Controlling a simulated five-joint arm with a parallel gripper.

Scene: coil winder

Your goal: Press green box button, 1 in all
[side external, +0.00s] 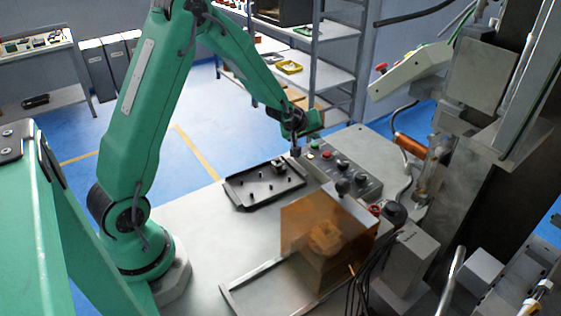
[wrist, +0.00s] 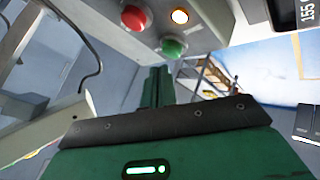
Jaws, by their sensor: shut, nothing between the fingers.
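The green button (wrist: 172,47) shows in the wrist view on a grey box face, beside a red button (wrist: 135,17) and a lit lamp (wrist: 180,16). In the side view, the grey button box (side external: 345,178) stands on the bench with a small green button (side external: 313,145) at its far left end. My gripper (side external: 296,152) is at that end of the box, pointing down. In the wrist view its green fingers (wrist: 157,72) are together and empty, with the tips close to the green button. I cannot tell whether they touch it.
A black tray with pegs (side external: 262,186) lies left of the box. An orange see-through guard (side external: 325,240) stands in front. A tilted control panel (side external: 410,70) and the winder column are at right. The bench front left is clear.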

